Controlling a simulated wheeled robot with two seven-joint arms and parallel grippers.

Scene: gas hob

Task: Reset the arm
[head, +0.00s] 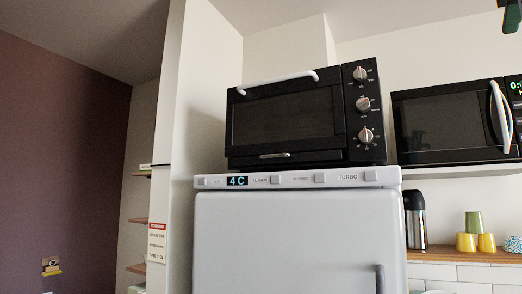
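Neither of my grippers can be made out in the head view, and no arm of mine is clearly visible. A small dark piece (512,16) is cut off by the top right corner, and I cannot tell what it is.
A grey-white fridge (285,240) with a "4 C" display stands in the middle. A black toaster oven (290,115) sits on it. A black microwave (450,125) is on a shelf at right. A flask (415,222) and cups (486,243) stand below. A pale wall (195,100) rises left.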

